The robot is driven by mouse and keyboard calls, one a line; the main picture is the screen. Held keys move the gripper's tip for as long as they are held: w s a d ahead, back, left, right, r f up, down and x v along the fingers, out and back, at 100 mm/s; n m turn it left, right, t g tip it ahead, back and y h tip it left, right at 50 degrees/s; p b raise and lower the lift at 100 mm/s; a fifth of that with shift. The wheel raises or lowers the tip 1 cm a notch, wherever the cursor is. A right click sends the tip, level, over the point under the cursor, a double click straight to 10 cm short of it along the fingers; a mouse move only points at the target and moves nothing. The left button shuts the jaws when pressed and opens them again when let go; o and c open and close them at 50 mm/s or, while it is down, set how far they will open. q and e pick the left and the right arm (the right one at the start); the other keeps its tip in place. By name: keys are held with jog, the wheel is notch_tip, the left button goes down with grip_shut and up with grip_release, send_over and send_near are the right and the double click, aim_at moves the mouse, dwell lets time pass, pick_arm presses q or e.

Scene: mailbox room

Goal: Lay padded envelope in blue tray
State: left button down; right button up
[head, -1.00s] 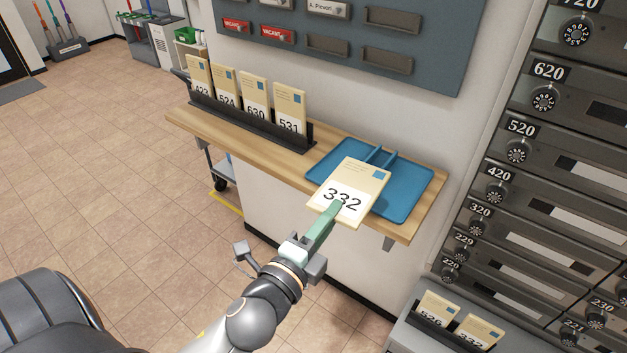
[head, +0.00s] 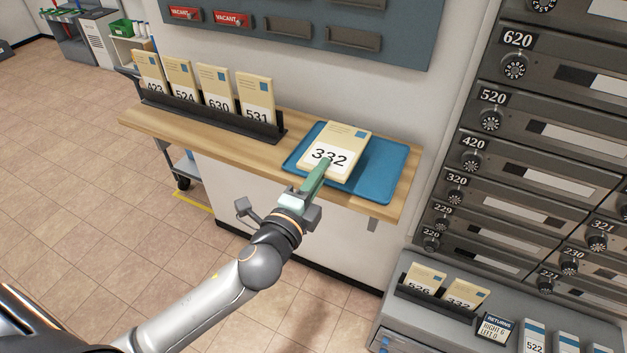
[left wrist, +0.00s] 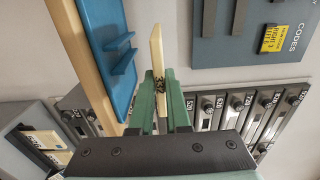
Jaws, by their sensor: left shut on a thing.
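The tan padded envelope (head: 346,138), labelled 332, is roughly level over the left and middle part of the blue tray (head: 390,168) in the head view. My left gripper (head: 323,170) is shut on the envelope's near edge. In the left wrist view the envelope (left wrist: 156,50) shows edge-on between the green fingers (left wrist: 160,88). There, a gap shows between it and the blue tray (left wrist: 92,30), so it looks held above the tray floor. The envelope hides part of the tray and its divider in the head view. My right gripper is not in view.
The tray rests on a wooden shelf (head: 225,160). A dark rack (head: 215,118) of several numbered envelopes stands to its left. A grey slotted panel (head: 400,35) is on the wall above. Numbered mailboxes (head: 480,165) rise at right, above a returns counter (head: 450,325).

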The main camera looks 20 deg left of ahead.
pick_arm(q)
jog(key=w, duration=0.1)
jog(key=w+f+b, duration=0.1)
jog(key=w, duration=0.1)
jog(key=w+f+b, duration=0.1)
jog(key=w, duration=0.1)
jog(key=shift+d, duration=0.1)
jog(key=shift+w+f+b, duration=0.25)
jog(key=shift+f+b, duration=0.55)
jog(key=shift+f, duration=0.15)
jog(key=shift+f+b, duration=0.65)
jog(key=shift+f, duration=0.2)
jog(key=c, duration=0.8)
grip_release()
jog(key=shift+o, duration=0.4)
jog(key=shift+f, duration=0.15)
